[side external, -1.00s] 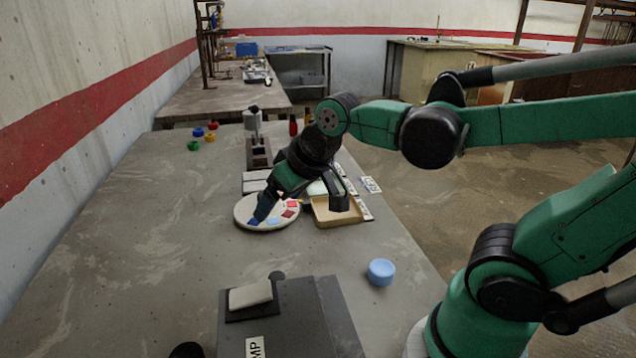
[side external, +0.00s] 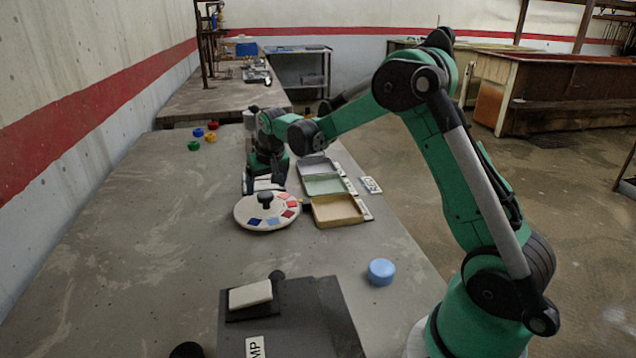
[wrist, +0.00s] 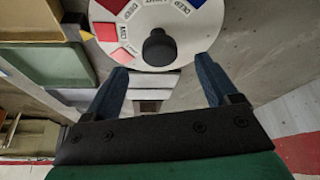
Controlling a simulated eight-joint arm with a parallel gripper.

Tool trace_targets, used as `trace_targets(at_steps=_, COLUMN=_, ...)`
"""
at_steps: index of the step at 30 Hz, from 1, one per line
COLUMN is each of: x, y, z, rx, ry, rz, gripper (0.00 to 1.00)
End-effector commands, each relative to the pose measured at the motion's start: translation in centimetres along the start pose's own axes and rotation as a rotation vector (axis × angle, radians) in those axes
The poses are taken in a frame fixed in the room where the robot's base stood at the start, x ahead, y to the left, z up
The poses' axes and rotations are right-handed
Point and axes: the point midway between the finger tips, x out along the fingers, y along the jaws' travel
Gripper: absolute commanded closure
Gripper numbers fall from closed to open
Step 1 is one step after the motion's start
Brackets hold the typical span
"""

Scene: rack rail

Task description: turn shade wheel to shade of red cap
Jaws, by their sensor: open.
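The round white shade wheel (side external: 248,220) lies on the table with blue and red swatches and a black centre knob (side external: 265,198). In the wrist view the wheel (wrist: 145,14) has a yellow-tipped pointer (wrist: 86,34) at its left edge, beside a light red swatch (wrist: 105,32) near the word MID; a deeper red swatch (wrist: 113,5) is above it. My gripper (wrist: 162,68) is open and empty, its fingers apart at the knob's near side in the wrist view. In the side view my gripper (side external: 265,182) is just behind the wheel. The red cap (side external: 213,125) stands far left.
Blue, green and yellow caps (side external: 194,145) stand by the red one. Grey, green and tan trays (side external: 338,222) sit right of the wheel. A light blue round piece (side external: 381,271) and a dark stand with a pale pad (side external: 250,295) are in front. The table's left side is clear.

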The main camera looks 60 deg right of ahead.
Motion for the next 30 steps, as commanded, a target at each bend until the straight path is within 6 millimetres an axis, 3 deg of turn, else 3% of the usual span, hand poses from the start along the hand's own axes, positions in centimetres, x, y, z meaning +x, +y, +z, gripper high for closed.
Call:
trace_targets(at_steps=7, x=2.7, y=0.0, z=0.0, rx=-0.001, ry=0.001, rz=0.000, gripper=0.20)
trace_targets(at_steps=17, x=3.2, y=0.0, z=0.0, rx=-0.001, ry=0.001, rz=0.000, gripper=0.20)
trace_targets(at_steps=20, x=3.2, y=0.0, z=0.0, rx=-0.001, ry=0.001, rz=0.000, gripper=0.42)
trace_targets(at_steps=26, x=3.2, y=0.0, z=0.0, rx=-0.001, ry=0.001, rz=0.000, gripper=0.99)
trace_targets(at_steps=30, x=3.2, y=0.0, z=0.0, rx=-0.001, ry=0.001, rz=0.000, gripper=1.00)
